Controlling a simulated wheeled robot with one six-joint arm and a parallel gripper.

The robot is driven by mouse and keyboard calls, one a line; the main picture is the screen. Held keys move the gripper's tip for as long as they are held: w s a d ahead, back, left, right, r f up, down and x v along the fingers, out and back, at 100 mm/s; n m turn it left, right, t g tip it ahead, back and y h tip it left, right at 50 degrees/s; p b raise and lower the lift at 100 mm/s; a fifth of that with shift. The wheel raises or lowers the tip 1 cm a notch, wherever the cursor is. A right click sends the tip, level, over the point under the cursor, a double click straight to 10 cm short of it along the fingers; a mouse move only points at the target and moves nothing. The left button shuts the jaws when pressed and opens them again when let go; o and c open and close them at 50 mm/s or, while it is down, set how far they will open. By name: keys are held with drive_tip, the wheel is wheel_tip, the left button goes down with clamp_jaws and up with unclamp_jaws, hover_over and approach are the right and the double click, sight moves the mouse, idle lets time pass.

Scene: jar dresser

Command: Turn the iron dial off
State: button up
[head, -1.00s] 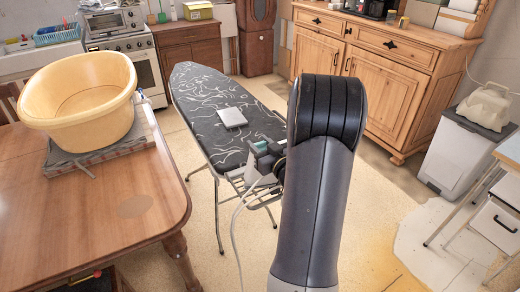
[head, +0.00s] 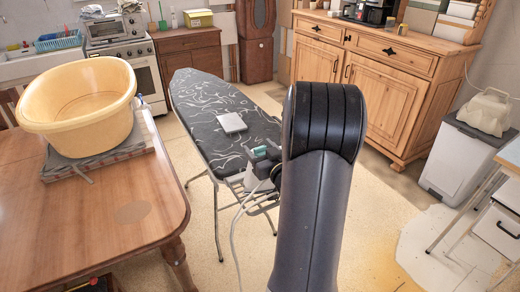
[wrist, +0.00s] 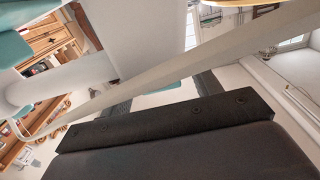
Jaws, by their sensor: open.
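The iron (head: 264,168), pale with teal and dark parts, is at the near end of the ironing board (head: 212,122) in the head view. My arm partly covers it, and its dial cannot be made out. In the wrist view my gripper (wrist: 160,90) has its two dark fingers apart. A pale surface and teal patches, possibly the iron, fill the view close beyond them. A pale cord-like strip crosses diagonally in front of the gripper. In the head view my gripper is hidden or too small to tell from the iron, so contact cannot be told.
A white pad (head: 232,123) lies on the board. A wooden table (head: 120,215) with a yellow tub (head: 78,110) stands at left. A wooden dresser (head: 385,90) is behind, and a white bin (head: 458,165) is at right. The floor between board and bin is clear.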

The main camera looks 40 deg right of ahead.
drive_tip(key=shift+s, duration=0.1)
drive_tip(key=s+a+b, duration=0.1)
drive_tip(key=s, duration=0.9)
drive_tip(key=shift+s+a, duration=0.25)
drive_tip(key=shift+w, duration=0.1)
drive_tip(key=w, duration=0.3)
drive_tip(key=w+d, duration=0.1)
drive_tip(key=w, duration=0.3)
drive_tip(key=w+p, duration=0.1)
drive_tip(key=w, duration=0.2)
drive_tip(key=shift+w+d, duration=0.15)
drive_tip(key=shift+w, duration=0.05)
drive_tip(key=shift+w+d+r+p, duration=0.15)
drive_tip(key=shift+p, duration=0.3)
drive_tip(key=shift+n+y+p, duration=0.3)
drive_tip(key=shift+n+y, duration=0.1)
drive_tip(key=shift+y, duration=0.3)
drive_tip(key=shift+f+m+h+b, duration=0.35)
drive_tip(key=shift+h+b, duration=0.15)
drive_tip(key=shift+b, duration=0.4)
